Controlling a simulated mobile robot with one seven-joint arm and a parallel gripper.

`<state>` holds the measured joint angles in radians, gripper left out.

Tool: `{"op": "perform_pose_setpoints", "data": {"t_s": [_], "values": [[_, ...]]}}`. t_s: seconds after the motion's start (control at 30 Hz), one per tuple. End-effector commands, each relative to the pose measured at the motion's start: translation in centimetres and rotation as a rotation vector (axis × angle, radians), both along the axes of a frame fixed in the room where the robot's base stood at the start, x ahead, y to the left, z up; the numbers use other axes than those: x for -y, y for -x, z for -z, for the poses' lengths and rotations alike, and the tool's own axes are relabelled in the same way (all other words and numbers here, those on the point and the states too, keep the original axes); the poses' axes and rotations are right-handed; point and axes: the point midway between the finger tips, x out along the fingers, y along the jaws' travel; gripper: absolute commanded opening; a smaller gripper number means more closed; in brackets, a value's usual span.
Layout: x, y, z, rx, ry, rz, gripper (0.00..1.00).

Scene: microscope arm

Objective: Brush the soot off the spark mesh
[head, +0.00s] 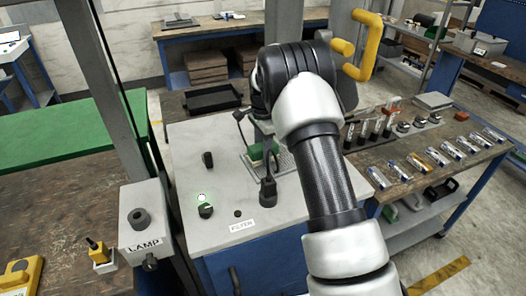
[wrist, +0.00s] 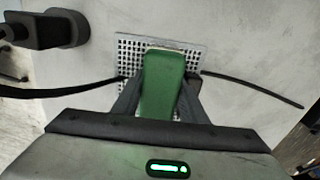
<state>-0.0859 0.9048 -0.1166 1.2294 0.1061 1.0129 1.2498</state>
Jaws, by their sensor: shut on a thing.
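My gripper (wrist: 162,88) is shut on a green block-like handle (wrist: 163,78), likely the brush, in the wrist view. The spark mesh (wrist: 130,46) is a light perforated plate with dark holes, directly beneath the green piece and partly covered by it. The head view also shows the green piece (head: 262,149) low over the mesh (head: 285,162) on the grey panel. My arm hides part of both there. Bristles are hidden, so I cannot tell whether they touch the mesh. Soot is not clearly distinguishable.
A black fitting with a loop (head: 268,188) stands close to the mesh. Black knobs and a FILTER label (head: 242,226) are on the panel (head: 190,150). A LAMP box (head: 145,215) is at left.

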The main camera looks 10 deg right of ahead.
Motion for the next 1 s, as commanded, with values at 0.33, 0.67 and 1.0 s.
{"op": "perform_pose_setpoints", "data": {"t_s": [0.33,0.67,1.0], "values": [[-0.01,-0.02,0.1,0.001,0.0,0.0,0.21],[-0.01,-0.02,0.52,0.001,0.0,0.0,0.21],[0.01,-0.02,0.77,0.001,0.0,0.0,0.21]]}}
